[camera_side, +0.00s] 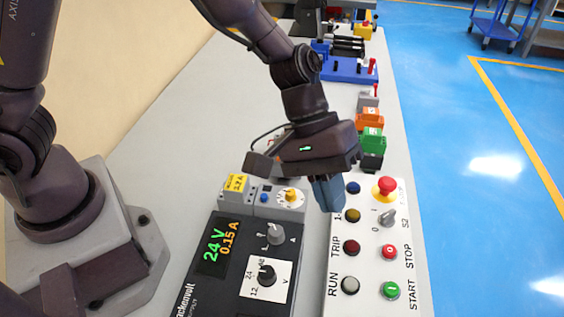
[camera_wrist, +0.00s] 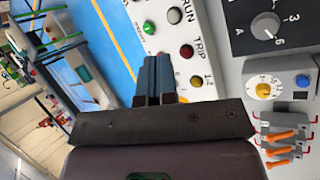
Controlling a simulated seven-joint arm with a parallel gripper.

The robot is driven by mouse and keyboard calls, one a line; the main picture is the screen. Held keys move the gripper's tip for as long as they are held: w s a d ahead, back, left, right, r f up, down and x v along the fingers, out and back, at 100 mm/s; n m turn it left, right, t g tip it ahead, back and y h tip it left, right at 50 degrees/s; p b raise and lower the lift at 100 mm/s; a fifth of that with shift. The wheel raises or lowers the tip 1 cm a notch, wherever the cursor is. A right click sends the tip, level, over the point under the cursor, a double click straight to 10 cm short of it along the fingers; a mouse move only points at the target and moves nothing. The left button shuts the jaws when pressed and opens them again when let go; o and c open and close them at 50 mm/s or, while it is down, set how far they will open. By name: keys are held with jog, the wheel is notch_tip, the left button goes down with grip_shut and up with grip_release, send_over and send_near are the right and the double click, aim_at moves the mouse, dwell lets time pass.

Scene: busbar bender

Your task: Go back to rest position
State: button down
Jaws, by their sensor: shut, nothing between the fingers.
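My gripper (camera_side: 327,194) is shut and empty, with its blue fingers together. In the side view it hangs over the upper left part of the white control panel (camera_side: 408,282), beside the blue and yellow lamps. It hides part of the panel's edge. In the wrist view the shut fingers of my gripper (camera_wrist: 156,78) point toward the panel (camera_wrist: 203,46). I cannot tell the exact height of the fingertips above it.
A dark power supply (camera_side: 228,285) reading 24 V stands left of the panel. A red mushroom button (camera_side: 386,187) stands up from the panel. Behind are green (camera_side: 373,142) and orange (camera_side: 369,118) blocks and a blue bender (camera_side: 347,69). The grey table is clear at left.

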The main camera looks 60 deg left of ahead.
jog(key=s+a+r+m+t+y, duration=0.2)
jog(key=s+a+r, duration=0.4)
jog(key=a, duration=0.5)
jog(key=s+a+r+m+t+y, duration=0.3)
jog(key=s+a+r, duration=0.4)
jog(key=a+r, duration=0.3)
jog(key=shift+a+t+y, duration=0.5)
jog(key=shift+a+y, duration=0.4)
jog(key=shift+a, duration=0.05)
